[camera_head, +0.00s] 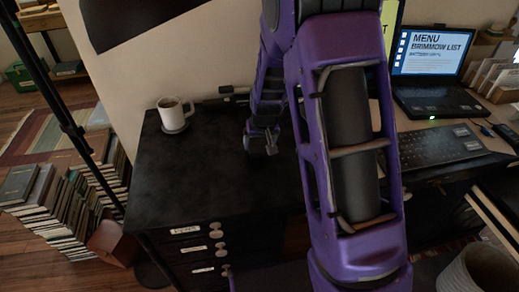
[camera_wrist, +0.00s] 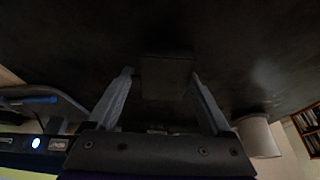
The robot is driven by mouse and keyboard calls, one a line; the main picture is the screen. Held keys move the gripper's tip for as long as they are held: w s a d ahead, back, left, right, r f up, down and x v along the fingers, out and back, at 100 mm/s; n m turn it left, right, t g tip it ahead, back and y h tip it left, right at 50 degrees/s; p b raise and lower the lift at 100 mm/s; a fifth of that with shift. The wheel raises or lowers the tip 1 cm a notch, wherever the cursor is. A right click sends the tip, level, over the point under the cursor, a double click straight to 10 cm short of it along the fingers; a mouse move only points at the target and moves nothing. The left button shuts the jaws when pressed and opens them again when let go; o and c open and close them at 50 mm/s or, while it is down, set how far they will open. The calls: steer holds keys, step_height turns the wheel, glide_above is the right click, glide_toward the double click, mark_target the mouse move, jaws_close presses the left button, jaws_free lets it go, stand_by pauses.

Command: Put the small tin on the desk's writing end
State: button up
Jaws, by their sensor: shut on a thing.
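My gripper (camera_head: 262,148) is low over the dark desk top (camera_head: 195,165), right of the white mug. In the wrist view its two pale fingers (camera_wrist: 161,72) stand either side of a small dark box-like thing (camera_wrist: 167,78), which looks like the small tin. The fingers are shut on it. It is dark against the dark surface, so its lower edge and any gap to the desk cannot be told. My purple arm hides the middle of the desk in the head view.
A white mug (camera_head: 172,112) stands on a coaster at the back left. A laptop (camera_head: 435,75), a keyboard (camera_head: 438,147) and papers (camera_head: 495,78) occupy the right part. Book stacks (camera_head: 68,205) stand on the floor at left. The black top's left front is clear.

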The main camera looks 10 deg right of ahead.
steer(key=shift+f, duration=1.05)
steer(key=shift+f, duration=0.1)
steer(key=shift+f+b, duration=0.15)
steer(key=shift+b, duration=0.2)
steer(key=o, duration=1.2)
steer(key=p+v, duration=0.2)
steer(key=v, duration=1)
steer(key=shift+r+p, duration=0.3)
steer(key=shift+p, duration=0.1)
